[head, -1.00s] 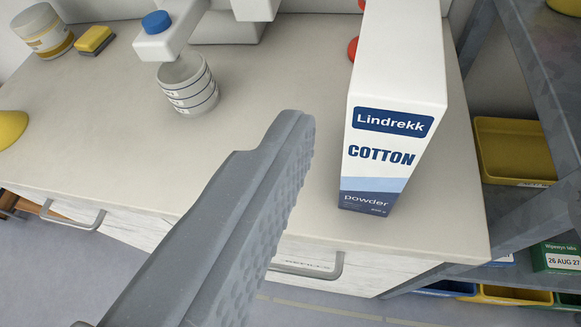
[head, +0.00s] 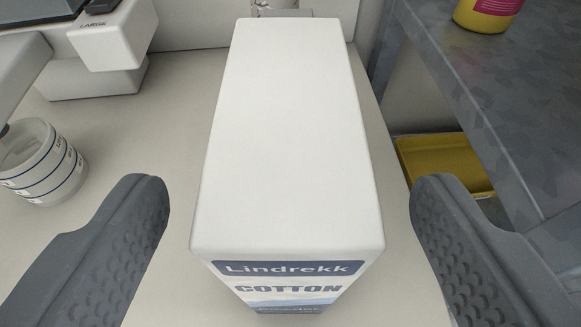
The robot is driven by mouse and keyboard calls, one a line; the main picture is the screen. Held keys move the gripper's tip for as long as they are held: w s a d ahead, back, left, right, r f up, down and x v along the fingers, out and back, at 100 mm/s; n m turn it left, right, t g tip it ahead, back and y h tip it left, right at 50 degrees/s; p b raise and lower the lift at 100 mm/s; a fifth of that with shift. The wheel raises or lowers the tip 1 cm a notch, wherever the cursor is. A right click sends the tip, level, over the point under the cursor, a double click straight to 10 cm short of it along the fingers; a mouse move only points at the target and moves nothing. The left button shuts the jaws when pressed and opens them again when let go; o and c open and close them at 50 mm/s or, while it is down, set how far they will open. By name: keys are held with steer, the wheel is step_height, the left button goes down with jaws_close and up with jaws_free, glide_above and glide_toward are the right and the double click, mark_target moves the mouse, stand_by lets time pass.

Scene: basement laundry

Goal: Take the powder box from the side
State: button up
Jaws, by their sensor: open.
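The powder box (head: 287,150) is a tall white carton labelled "Lindrekk COTTON" on its near face. It stands upright on the pale counter (head: 178,120) in the middle of the head view, seen from above. My gripper (head: 290,215) is open, with one dark grey finger to the left of the box and one to the right. Clear gaps show between each finger and the box, and neither touches it. The lower part of the box is mostly hidden under its top.
A stack of white ringed cups (head: 42,165) stands on the counter at left. A white appliance (head: 115,45) marked "LARGE" is behind it. At right is a grey metal shelf (head: 480,110) with a yellow bin (head: 445,165) and a yellow-and-pink container (head: 487,12).

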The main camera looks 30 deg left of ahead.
mark_target(291, 148)
steer(key=shift+r+x, duration=0.2)
steer(key=shift+x, duration=2.4)
jaws_close()
